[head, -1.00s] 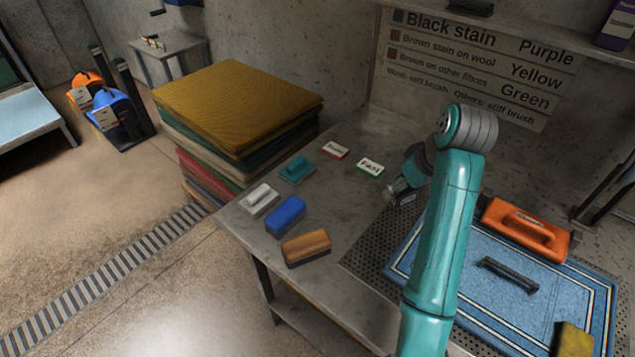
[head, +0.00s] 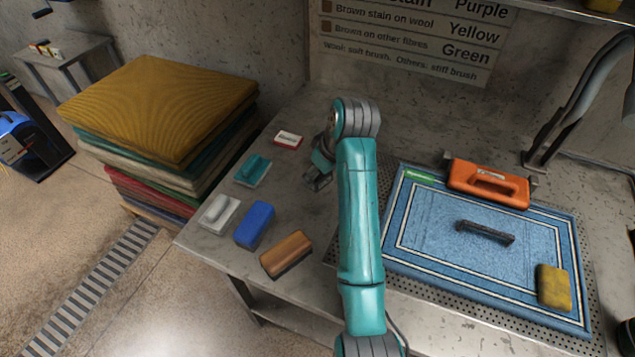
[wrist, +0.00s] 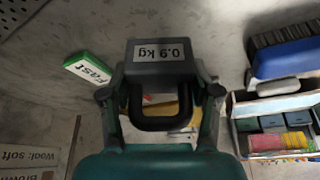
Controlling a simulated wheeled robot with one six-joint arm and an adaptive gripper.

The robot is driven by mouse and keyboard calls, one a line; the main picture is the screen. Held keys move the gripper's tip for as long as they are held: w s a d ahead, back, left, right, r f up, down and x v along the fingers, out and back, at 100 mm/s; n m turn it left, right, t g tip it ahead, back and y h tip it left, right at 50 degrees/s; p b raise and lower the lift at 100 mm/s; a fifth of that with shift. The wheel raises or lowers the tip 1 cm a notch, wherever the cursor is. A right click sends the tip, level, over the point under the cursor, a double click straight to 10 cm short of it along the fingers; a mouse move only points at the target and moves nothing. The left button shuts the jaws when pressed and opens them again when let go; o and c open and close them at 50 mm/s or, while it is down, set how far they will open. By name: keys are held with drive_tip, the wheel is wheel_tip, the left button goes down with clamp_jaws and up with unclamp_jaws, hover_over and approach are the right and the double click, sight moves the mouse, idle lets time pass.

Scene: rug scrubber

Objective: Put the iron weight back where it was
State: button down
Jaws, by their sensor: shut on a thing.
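The iron weight (wrist: 160,62) is a dark block with a white "0.9 kg" label and a loop handle. In the wrist view it sits between the two fingers of my gripper (wrist: 160,98), which is shut on it. In the head view my gripper (head: 317,178) is over the back part of the grey table, left of my arm and largely behind it. The weight is hard to make out there, and I cannot tell whether it touches the table. A green-edged "Fast" card (wrist: 87,68) shows beside the weight in the wrist view.
A red-edged card (head: 288,140), teal brush (head: 253,170), white brush (head: 219,214), blue brush (head: 254,224) and wooden brush (head: 286,254) stand left. Stacked rugs (head: 160,105) stand left of the table.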

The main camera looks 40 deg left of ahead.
sight(319, 184)
drive_tip(key=shift+f, duration=1.9)
drive_tip(key=shift+f, duration=0.15)
drive_tip(key=shift+c, duration=1.2)
unclamp_jaws()
drive_tip(key=shift+d, duration=0.1)
